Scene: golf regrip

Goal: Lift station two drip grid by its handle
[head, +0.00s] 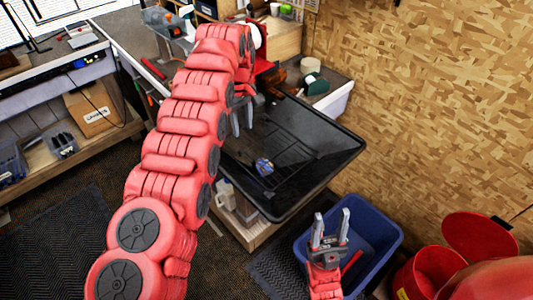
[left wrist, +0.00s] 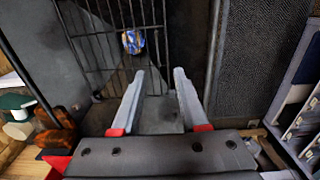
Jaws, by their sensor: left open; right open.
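The drip grid (head: 290,152), a dark wire rack, lies in the black tray (head: 335,165) in the head view. Its bars (left wrist: 97,62) show larger in the left wrist view. A round blue and white item (head: 264,167) rests on the grid and also shows in the left wrist view (left wrist: 132,41). I cannot make out the handle for certain. My left gripper (head: 242,122) is open and empty, pointing down at the grid's edge; its fingers (left wrist: 167,72) overlap that edge in the wrist view. My right gripper (head: 330,228) is open and empty, in front of the blue bin.
A wood-chip wall (head: 430,90) rises behind the tray. A cardboard box (head: 93,107) sits on a low shelf at left. My left arm covers part of the bench.

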